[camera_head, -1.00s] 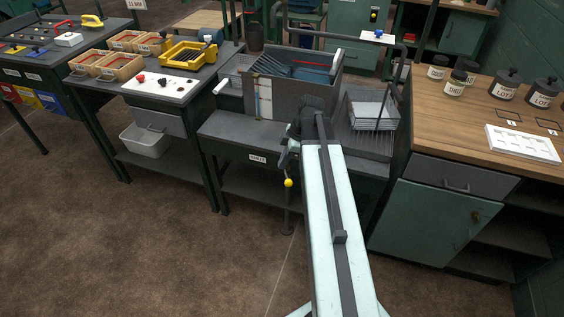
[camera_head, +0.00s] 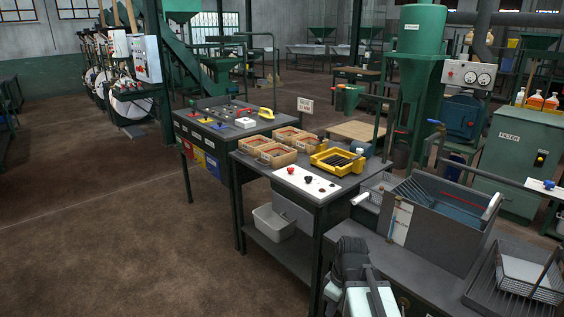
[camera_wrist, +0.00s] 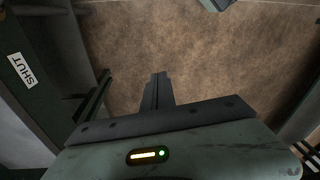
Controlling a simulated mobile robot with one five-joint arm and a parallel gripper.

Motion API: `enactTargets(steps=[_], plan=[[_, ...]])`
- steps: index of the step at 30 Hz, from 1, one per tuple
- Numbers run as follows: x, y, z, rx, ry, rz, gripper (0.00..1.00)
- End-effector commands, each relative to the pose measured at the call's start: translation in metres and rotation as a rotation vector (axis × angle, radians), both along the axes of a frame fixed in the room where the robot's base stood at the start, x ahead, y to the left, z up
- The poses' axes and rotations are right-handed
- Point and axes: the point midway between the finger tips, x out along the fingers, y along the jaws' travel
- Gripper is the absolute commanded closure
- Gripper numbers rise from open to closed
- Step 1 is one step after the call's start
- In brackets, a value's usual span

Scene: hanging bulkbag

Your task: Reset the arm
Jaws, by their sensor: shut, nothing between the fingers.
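My gripper (camera_wrist: 158,92) shows in the wrist view with its dark fingers together and nothing between them. It points over bare brown floor (camera_wrist: 190,50). In the head view my folded arm (camera_head: 360,285) shows at the bottom edge, in front of the grey wash bench; its fingers cannot be made out there. In the wrist view a plate reading SHUT (camera_wrist: 22,69) is on a dark green surface at the left, apart from the fingers.
A bench with wooden boxes (camera_head: 271,154), a yellow tray (camera_head: 338,160) and a white button panel (camera_head: 306,182) stands left of the wash bench (camera_head: 435,238). A grey bin (camera_head: 273,222) is on its lower shelf. Open floor (camera_head: 100,220) lies at the left.

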Motion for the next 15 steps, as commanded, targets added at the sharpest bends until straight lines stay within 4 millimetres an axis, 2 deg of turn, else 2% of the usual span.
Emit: enactTargets(steps=[2, 6, 12, 15], plan=[[-0.010, 0.004, -0.001, -0.041, 0.019, -0.159, 1.00], [-0.017, -0.008, -0.002, -0.098, 0.036, -0.482, 1.00], [-0.018, -0.018, -0.002, -0.129, 0.050, -0.906, 1.00], [-0.018, -0.017, 0.041, -0.128, 0.051, -0.918, 1.00]])
